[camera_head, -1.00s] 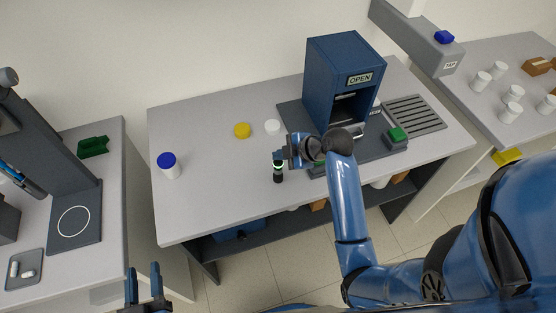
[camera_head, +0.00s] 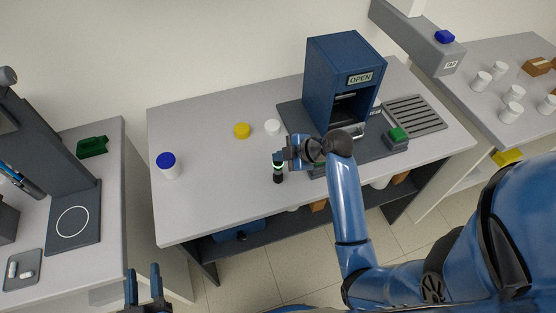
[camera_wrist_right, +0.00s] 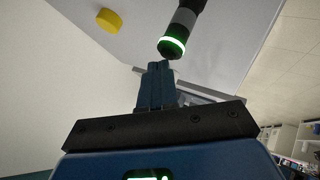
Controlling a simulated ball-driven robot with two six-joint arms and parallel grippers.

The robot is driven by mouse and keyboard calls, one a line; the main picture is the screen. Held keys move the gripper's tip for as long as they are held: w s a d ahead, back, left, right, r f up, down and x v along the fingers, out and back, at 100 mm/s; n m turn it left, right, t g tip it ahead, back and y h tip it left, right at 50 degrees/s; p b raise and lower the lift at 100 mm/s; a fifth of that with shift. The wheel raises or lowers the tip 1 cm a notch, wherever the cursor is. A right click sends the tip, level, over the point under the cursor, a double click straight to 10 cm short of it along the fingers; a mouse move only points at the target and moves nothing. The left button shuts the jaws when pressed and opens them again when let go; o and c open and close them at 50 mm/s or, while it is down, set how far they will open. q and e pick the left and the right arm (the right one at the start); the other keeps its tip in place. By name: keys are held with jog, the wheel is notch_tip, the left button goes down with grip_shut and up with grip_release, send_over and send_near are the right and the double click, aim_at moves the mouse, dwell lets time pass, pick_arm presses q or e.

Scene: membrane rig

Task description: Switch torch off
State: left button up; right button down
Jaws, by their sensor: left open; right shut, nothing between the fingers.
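The torch (camera_head: 278,174) is a small black and grey cylinder standing on the middle table near its front edge, with a green glowing ring. In the right wrist view the torch (camera_wrist_right: 183,25) shows its lit green ring and dark end close to my fingertips. My right gripper (camera_head: 281,157) is shut and empty, at the top of the torch; whether it touches cannot be told. It also shows in the right wrist view (camera_wrist_right: 160,68), with its fingers together. My left gripper (camera_head: 143,276) is open and empty, low at the left, away from the table.
A yellow disc (camera_head: 242,130) and a white lid (camera_head: 272,127) lie behind the torch. A blue-capped white jar (camera_head: 168,166) stands at the left. A blue machine marked OPEN (camera_head: 340,85) stands behind my right arm. The table's front left is clear.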

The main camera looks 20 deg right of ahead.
dwell(0.3)
jog(key=shift+r+p, duration=0.7)
jog(key=shift+r, duration=0.1)
notch_tip(320, 180, up, 6)
jog(key=p, duration=0.4)
jog(key=shift+p, duration=0.4)
jog(key=c, duration=1.8)
grip_release()
